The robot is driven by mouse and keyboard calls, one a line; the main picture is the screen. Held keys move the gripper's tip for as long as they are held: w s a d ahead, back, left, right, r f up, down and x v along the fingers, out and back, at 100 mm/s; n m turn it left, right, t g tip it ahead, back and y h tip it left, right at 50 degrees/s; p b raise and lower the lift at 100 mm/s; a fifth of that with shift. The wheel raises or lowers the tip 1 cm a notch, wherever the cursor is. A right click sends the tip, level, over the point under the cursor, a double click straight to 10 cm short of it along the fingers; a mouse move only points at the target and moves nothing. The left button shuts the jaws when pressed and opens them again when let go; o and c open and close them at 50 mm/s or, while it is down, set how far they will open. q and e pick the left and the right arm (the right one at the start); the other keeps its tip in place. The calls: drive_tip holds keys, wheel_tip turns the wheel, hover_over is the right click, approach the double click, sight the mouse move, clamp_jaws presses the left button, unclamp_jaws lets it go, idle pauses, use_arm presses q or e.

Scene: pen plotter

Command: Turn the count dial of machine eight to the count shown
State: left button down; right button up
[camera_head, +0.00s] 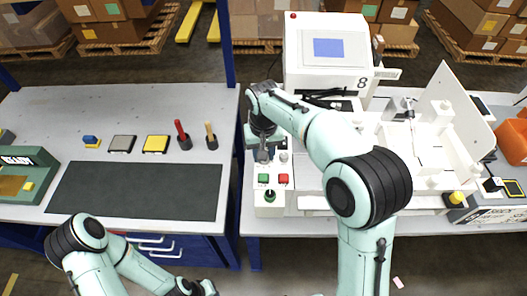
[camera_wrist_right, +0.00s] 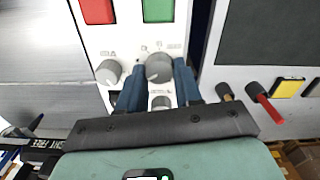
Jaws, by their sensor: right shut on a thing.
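Machine eight (camera_head: 303,80) is a white box with an "8" and a blue screen (camera_head: 327,47), on which I cannot read a count. Its control panel (camera_head: 290,205) reaches forward. My right gripper (camera_head: 264,154) is over the panel, pointing down. In the right wrist view its two blue fingers stand on either side of a round grey dial (camera_wrist_right: 158,68), shut on it. A second grey knob (camera_wrist_right: 109,72) is beside it, and a third (camera_wrist_right: 160,102) shows between the fingers. The labels are too blurred to read. My left gripper (camera_head: 198,288) is low at the bottom edge, its fingers unclear.
A green button (camera_head: 264,178), a red button (camera_head: 283,178) and a dark green-topped knob (camera_head: 270,195) sit close in front of the gripper. The left table holds a dark mat (camera_head: 135,190), yellow and grey pads, and red (camera_head: 182,135) and yellow-handled (camera_head: 211,136) tools.

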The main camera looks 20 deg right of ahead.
drive_tip(key=o, duration=1)
drive_tip(key=shift+o, duration=0.2)
use_arm(q)
drive_tip(key=w+r+p, duration=0.2)
drive_tip(key=w+r, duration=0.1)
drive_tip(key=shift+w+r, duration=0.1)
drive_tip(key=shift+w, duration=0.05)
use_arm(e)
wheel_tip(320, 180, up, 13)
drive_tip(key=shift+r, duration=0.2)
